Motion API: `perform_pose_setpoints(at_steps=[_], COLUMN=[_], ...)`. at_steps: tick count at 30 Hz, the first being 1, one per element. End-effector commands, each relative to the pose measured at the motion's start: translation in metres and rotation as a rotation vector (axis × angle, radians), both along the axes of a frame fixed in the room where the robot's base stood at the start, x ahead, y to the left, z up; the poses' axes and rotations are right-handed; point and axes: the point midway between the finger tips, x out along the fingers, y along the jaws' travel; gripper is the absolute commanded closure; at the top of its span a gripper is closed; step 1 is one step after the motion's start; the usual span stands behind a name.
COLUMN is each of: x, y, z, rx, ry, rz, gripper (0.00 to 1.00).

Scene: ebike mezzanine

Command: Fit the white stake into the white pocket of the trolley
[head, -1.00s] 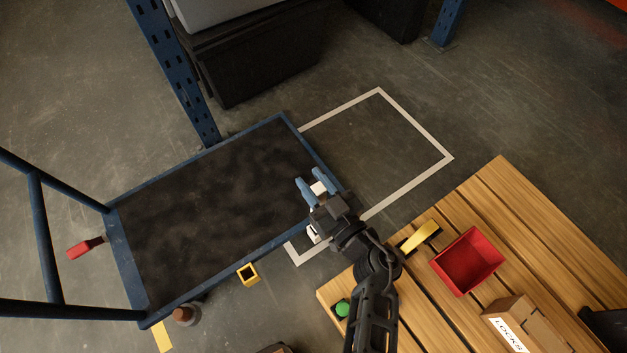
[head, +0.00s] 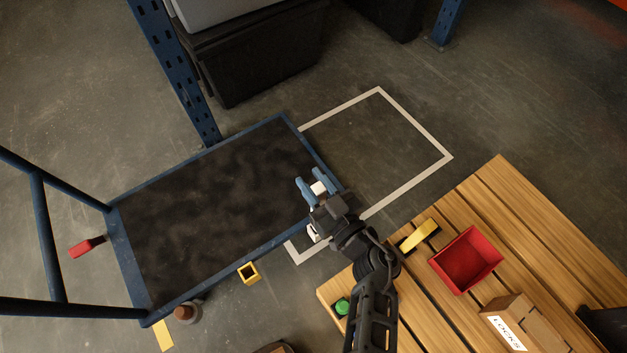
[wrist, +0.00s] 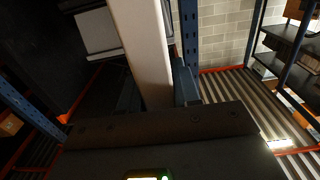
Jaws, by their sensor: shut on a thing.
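The white stake (head: 319,188) is held between the blue fingertips of my gripper (head: 317,184), which is shut on it. In the wrist view the stake (wrist: 142,45) is a pale bar rising from the jaws. In the head view the stake is over the right end of the trolley's dark deck (head: 215,205). A white piece (head: 313,233), which looks like the white pocket, shows on the trolley's near edge by the right corner, partly covered by my wrist. The stake is apart from it in the picture; the stake's lower end is hidden.
A yellow pocket (head: 248,273) is on the trolley's near edge, and a red piece (head: 86,247) sticks out at the handle end. A wooden bench (head: 480,215) at right holds a red bin (head: 467,260), a yellow-and-black item (head: 420,236) and a cardboard box (head: 520,322).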

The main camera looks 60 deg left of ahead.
Motion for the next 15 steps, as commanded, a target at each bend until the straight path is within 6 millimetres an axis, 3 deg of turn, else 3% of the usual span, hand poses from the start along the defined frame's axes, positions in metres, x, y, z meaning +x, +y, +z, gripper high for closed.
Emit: perform_pose_setpoints(at_steps=[15], x=[0.0004], y=[0.0002], z=[-0.0071], rx=[0.001], ry=[0.000], rz=[0.000], gripper=[1.00])
